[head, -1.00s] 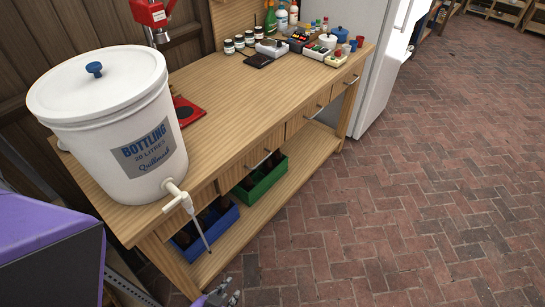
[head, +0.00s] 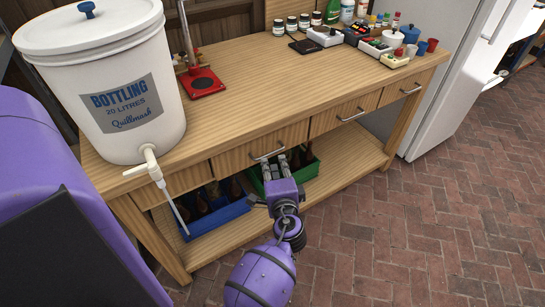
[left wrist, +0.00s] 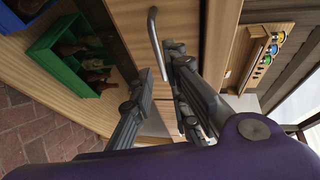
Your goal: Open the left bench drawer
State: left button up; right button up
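The bench (head: 235,85) has several wooden drawers under its top. The left drawer front (head: 235,152) is closed, with a metal bar handle (head: 267,155) that also shows in the left wrist view (left wrist: 153,32). My left gripper (head: 281,163) is at this handle, its fingers pointing at the drawer front. In the left wrist view my left gripper (left wrist: 158,68) has its two grey fingers apart, with the lower end of the handle between the fingertips. I cannot tell whether either finger touches the handle. My right gripper is not in view.
A white bottling bucket (head: 105,85) stands on the bench's left end, its tap (head: 150,165) hanging over the front edge. Blue (head: 218,217) and green (head: 310,170) bottle crates are on the lower shelf. A red-based stand (head: 202,84) is on top. The brick floor (head: 400,240) is clear.

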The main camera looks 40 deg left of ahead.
aim_at(271, 156)
pick_arm(q)
jog(key=x, duration=0.5)
jog(key=shift+w+a, duration=0.2)
jog(key=shift+a, duration=0.05)
grip_shut()
